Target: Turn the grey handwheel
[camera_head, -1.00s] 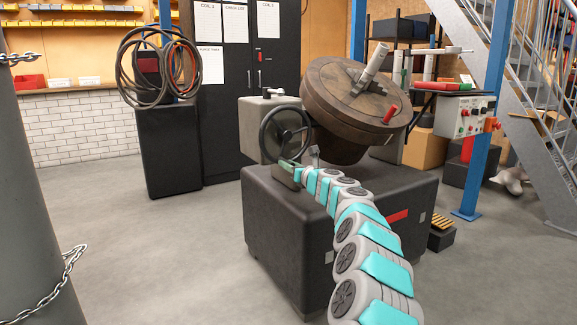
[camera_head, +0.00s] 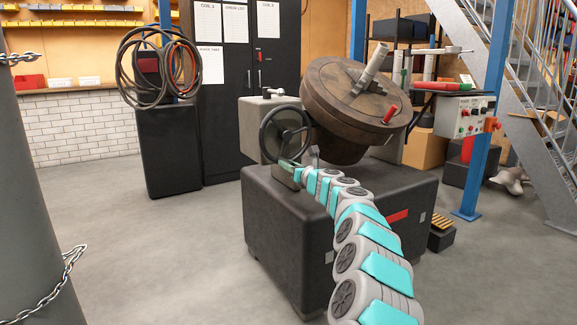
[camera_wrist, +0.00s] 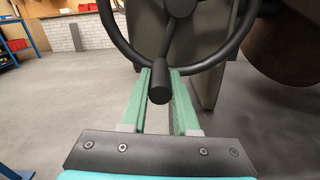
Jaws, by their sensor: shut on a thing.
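The handwheel (camera_head: 263,140) is a dark grey ring with spokes, mounted on the left side of the machine in the head view. In the wrist view its rim (camera_wrist: 118,38) fills the top, with a hub and spokes inside. A short dark handle (camera_wrist: 159,92) sticks out from the rim toward my wrist. My gripper (camera_wrist: 158,76) has its two green fingers on either side of this handle and is shut on it. In the head view my gripper (camera_head: 287,170) is at the lower edge of the wheel, and its fingertips are hard to make out.
A big tilted brown disc (camera_head: 330,92) with a red grip stands right of the wheel, above a black base block (camera_head: 290,235). A black stand (camera_head: 168,155) with hanging coils is at left. A control box (camera_head: 463,117) is at right. Open floor lies at left.

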